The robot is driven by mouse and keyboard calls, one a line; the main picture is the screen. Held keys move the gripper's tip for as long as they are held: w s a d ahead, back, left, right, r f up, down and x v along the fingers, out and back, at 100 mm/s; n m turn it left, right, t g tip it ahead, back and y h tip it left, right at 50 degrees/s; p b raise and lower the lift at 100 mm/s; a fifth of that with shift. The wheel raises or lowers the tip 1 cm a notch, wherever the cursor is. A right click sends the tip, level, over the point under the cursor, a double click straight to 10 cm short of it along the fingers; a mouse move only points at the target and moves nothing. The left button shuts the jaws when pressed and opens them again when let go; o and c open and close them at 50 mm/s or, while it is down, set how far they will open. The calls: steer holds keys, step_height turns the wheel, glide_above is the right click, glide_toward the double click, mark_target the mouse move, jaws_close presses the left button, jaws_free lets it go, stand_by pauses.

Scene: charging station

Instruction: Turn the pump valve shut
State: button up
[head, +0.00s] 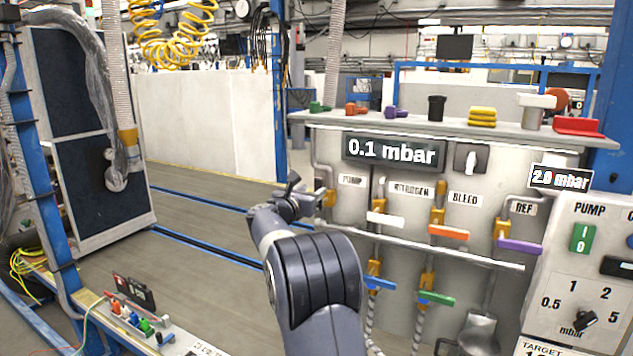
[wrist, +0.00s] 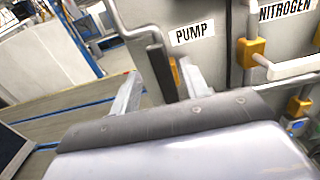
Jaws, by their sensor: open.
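The pump valve has a dark lever (wrist: 161,72) standing nearly upright beside the PUMP label (wrist: 192,34) in the wrist view. A bit of its yellow body (wrist: 175,72) shows behind. In the head view the yellow body (head: 328,197) sits at the panel's left edge below the PUMP label (head: 351,181). My gripper (head: 300,197) is at the valve. In the wrist view my gripper (wrist: 160,88) is open, with one finger on each side of the lever. I cannot tell whether either finger touches it. The lever's lower end is hidden behind my gripper's body.
Right of the pump valve are the white nitrogen lever (head: 385,219), orange bleed lever (head: 448,232) and purple REF lever (head: 519,247). A display (head: 394,151) reads 0.1 mbar. A horizontal rail (head: 470,255) crosses the panel. The floor (head: 205,230) to the left is clear.

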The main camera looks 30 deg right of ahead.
mark_target(317, 187)
steer(key=p+x, duration=0.1)
steer(key=x, duration=0.3)
steer(key=shift+w+d, duration=0.2)
steer(key=shift+d, duration=0.15)
steer(key=shift+c, duration=0.4)
jaws_close()
